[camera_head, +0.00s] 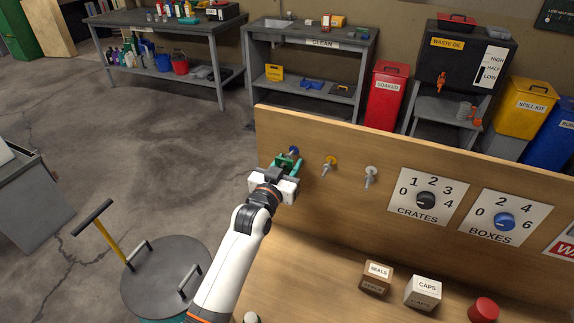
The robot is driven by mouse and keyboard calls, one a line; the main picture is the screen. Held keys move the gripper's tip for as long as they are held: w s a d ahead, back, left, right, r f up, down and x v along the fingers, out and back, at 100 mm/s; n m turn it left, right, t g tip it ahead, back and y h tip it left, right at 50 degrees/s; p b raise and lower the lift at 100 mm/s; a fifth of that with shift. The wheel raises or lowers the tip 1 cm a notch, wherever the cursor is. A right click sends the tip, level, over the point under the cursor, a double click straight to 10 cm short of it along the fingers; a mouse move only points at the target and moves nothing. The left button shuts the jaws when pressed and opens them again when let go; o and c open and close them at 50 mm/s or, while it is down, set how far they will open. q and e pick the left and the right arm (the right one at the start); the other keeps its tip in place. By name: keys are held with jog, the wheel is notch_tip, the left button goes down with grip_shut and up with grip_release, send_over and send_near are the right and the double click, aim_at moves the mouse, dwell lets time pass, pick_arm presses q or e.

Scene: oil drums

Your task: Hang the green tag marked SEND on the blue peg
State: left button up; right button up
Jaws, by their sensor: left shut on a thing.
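My left gripper (287,172) is at the left end of the upright wooden board. It is shut on the green tag (289,162), which shows only in part above and between the fingers. The tag's SEND marking cannot be read from here. The blue peg (293,151) sticks out of the board right at the tag. I cannot tell whether the tag is around the peg or only in front of it. My right gripper is not in view.
SEALS (376,278) and CAPS (423,292) blocks sit below. A drum (165,280) stands at lower left.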

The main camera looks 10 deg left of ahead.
pick_arm(q)
jog(key=o, duration=1)
jog(key=shift+o, duration=0.2)
jog(key=shift+s, duration=0.1)
